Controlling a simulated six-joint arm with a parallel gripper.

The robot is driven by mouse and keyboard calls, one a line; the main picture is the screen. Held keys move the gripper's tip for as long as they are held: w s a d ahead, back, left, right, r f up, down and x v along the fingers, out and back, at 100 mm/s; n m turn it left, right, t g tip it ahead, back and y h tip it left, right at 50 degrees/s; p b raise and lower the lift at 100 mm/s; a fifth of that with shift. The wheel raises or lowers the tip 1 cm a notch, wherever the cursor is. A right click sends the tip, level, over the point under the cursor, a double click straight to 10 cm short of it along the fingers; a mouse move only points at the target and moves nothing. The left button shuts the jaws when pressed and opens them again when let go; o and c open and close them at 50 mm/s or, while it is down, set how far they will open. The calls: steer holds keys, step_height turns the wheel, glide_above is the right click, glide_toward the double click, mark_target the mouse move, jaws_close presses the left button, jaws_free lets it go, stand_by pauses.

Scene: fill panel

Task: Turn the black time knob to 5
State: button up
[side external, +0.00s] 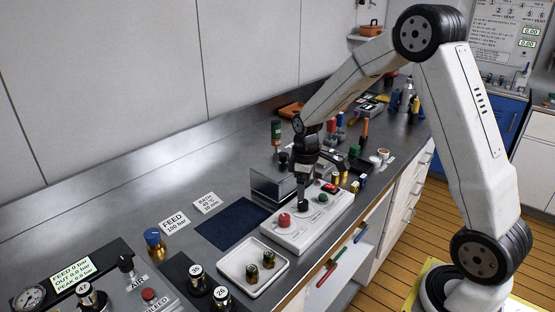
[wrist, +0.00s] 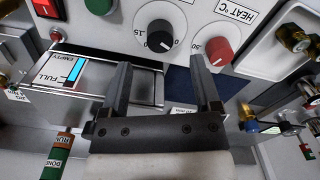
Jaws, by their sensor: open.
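The black time knob (wrist: 160,36) sits on a round white dial on the front of a white panel, which also shows in the side view (side external: 318,231). In the wrist view, the dial's numbers are small and the knob's exact setting cannot be read. My gripper (wrist: 161,66) is open, with its two fingers apart and the knob ahead of the gap between them. The fingers appear apart from the knob, and nothing is between them.
The red heat knob (wrist: 218,53) is beside the time knob, near one finger. A green button (side external: 323,197) and a red switch (side external: 329,188) share the panel. A tray (side external: 234,268) with small brass-and-black parts lies in front.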

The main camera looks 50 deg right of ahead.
mark_target(303, 205)
steer(key=shift+f, duration=2.6)
steer(key=shift+c, duration=0.2)
jaws_close()
